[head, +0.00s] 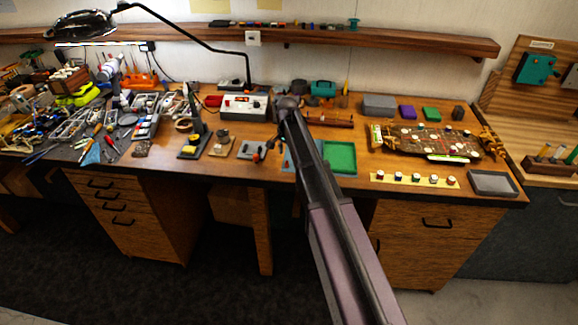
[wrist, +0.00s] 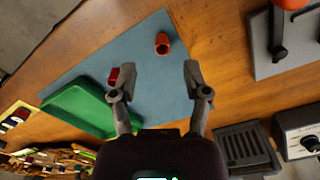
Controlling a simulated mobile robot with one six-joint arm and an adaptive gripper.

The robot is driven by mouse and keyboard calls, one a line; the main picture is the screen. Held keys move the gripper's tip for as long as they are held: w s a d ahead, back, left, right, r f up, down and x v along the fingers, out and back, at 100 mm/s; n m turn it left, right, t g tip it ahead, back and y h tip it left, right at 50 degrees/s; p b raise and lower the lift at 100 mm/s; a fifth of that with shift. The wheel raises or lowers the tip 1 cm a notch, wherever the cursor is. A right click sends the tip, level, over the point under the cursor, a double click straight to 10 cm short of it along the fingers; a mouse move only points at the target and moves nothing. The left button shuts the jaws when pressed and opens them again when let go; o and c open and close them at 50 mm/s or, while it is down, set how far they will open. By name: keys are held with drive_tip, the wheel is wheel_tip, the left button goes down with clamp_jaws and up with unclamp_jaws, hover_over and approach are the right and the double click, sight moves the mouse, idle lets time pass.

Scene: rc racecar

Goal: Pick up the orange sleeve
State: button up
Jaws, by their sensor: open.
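An orange-red sleeve (wrist: 162,44), a short hollow cylinder, sits on a blue-grey mat (wrist: 145,35) in the wrist view. My gripper (wrist: 157,72) is open and empty. The sleeve shows beyond the fingertips and between their lines, nearer the right finger, with a visible gap. A smaller dark red piece (wrist: 114,76) lies beside the left finger, which partly covers it. In the head view my arm crosses the mat (head: 289,161), and I cannot make out the sleeve there.
A green tray (wrist: 78,104) stands on the mat at the left; it also shows in the head view (head: 340,147). A grey plate with a dark upright and an orange part (wrist: 293,3) is at upper right. A dark ribbed block (wrist: 246,145) and a white device (wrist: 298,133) are at lower right.

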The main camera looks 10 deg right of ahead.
sight(287, 167)
drive_tip(key=shift+f+b, duration=2.6)
drive_tip(key=shift+b, duration=0.05)
drive_tip(key=c, duration=0.7)
